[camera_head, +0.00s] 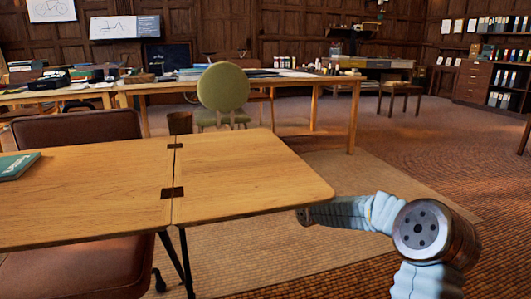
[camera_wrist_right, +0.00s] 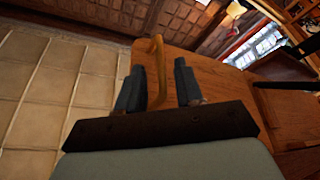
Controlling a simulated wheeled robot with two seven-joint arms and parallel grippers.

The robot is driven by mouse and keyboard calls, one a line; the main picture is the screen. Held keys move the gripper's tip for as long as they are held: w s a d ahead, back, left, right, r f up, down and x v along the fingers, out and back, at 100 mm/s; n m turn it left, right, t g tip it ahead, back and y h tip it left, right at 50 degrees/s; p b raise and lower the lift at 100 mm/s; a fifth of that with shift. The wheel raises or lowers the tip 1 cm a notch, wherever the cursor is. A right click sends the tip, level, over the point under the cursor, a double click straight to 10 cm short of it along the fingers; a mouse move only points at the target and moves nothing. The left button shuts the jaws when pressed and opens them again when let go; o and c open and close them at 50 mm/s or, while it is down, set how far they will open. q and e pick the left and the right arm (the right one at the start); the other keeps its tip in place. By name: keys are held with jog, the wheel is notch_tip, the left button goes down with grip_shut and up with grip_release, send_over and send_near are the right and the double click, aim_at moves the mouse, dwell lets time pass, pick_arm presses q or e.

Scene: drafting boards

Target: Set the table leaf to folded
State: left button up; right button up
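The table leaf (camera_head: 245,175) is the right-hand section of the wooden table. It lies level with the fixed top (camera_head: 100,180), joined at two dark hinges (camera_head: 172,193). In the right wrist view, a curved tan handle (camera_wrist_right: 155,60) stands by the brown wood panel of the leaf (camera_wrist_right: 212,80). My right gripper (camera_wrist_right: 158,72) has its two dark fingers apart, one on each side of the handle, with a gap visible. In the head view my right arm reaches to the leaf's right edge, and its fingers are hidden. My left gripper is not in view.
A teal book (camera_head: 18,165) lies on the fixed top at left. A brown chair (camera_head: 80,128) stands behind the table, and a green round-backed chair (camera_head: 223,90) stands farther back near a long cluttered desk (camera_head: 335,80).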

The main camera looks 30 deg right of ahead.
jog(key=shift+x, duration=2.25)
grip_shut()
